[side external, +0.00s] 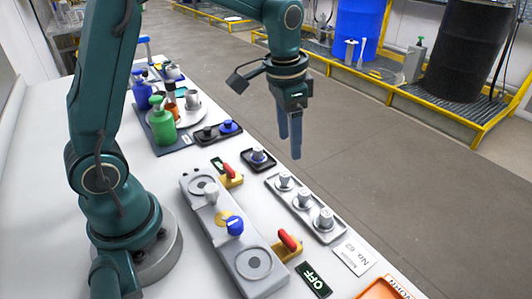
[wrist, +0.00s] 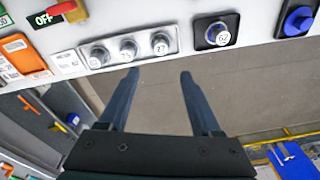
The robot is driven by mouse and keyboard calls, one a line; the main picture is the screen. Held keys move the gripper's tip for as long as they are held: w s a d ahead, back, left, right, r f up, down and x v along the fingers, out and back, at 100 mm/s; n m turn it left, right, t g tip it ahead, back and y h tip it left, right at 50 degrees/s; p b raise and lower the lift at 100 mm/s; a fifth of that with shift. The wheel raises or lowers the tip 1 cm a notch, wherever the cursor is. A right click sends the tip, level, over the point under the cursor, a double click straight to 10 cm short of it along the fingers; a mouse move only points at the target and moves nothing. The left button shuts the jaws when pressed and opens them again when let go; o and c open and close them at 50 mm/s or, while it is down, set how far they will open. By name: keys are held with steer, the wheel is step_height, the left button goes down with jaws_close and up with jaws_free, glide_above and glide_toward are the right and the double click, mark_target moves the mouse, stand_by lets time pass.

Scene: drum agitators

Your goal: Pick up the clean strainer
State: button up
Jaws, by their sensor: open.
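My gripper (side external: 290,150) is open and empty, fingers pointing down, above and apart from the pieces, out past the table edge. In the wrist view its fingers (wrist: 158,76) have only floor between them.
A white sign (side external: 355,257), a green OFF sign (side external: 314,279) and an orange tray (side external: 384,290) lie nearer. Bottles (side external: 162,125) stand farther back. Drums (side external: 470,50) stand across the floor.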

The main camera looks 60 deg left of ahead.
steer(key=g, duration=0.1)
glide_above(285, 173)
step_height(285, 173, down, 5)
steer(key=shift+r, duration=0.1)
steer(key=shift+f, duration=2.25)
jaws_close()
